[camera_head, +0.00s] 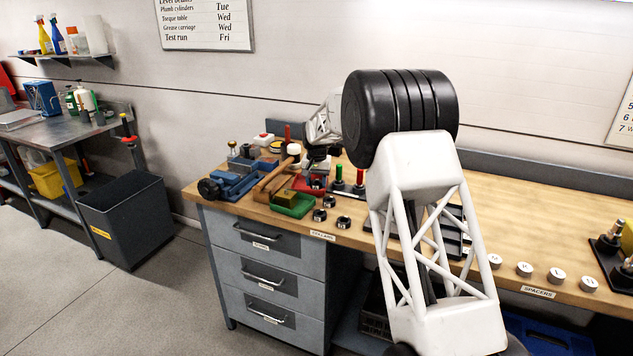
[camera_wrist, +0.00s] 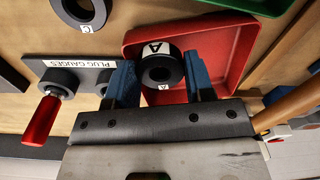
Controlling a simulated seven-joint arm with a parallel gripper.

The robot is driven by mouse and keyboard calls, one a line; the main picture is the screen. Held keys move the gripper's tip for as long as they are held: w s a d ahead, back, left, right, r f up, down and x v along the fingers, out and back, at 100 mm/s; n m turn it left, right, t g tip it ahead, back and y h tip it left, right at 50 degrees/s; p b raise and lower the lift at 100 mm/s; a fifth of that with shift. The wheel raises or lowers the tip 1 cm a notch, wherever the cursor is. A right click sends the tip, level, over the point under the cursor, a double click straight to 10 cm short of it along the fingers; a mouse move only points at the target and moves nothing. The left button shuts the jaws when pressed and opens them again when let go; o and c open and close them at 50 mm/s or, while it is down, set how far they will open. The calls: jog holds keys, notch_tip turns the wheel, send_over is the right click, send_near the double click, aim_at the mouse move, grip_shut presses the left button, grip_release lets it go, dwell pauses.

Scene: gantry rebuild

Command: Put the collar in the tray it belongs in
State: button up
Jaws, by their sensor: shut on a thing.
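My gripper (camera_wrist: 160,82) has blue fingers closed on the two sides of a black ring-shaped collar (camera_wrist: 176,72) marked A on its face and its side. The held collar is over the red tray (camera_wrist: 215,40) in the wrist view; I cannot tell whether it touches the tray floor. In the head view the red tray (camera_head: 311,184) is partly hidden, and my arm and wrist cover much of the area around it. A green tray (camera_wrist: 262,4) lies beside the red one, and it also shows in the head view (camera_head: 292,207).
A loose collar marked C (camera_wrist: 84,10) lies on the bench near the red tray. Several collars (camera_head: 343,222) sit near the bench's front edge. The plug gauge stand (camera_wrist: 92,66), with a red-handled gauge (camera_wrist: 42,118), is close beside my gripper. A wooden-handled mallet (camera_head: 277,178) lies left of the trays.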

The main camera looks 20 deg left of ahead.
aim_at(317, 191)
jog(key=o, duration=1)
jog(key=shift+g, duration=0.3)
jog(key=f, duration=0.4)
jog(key=shift+s+d+f, duration=0.2)
jog(key=shift+s, duration=0.05)
notch_tip(317, 191, up, 15)
jog(key=shift+w+a+f, duration=0.15)
jog(key=shift+f, duration=0.05)
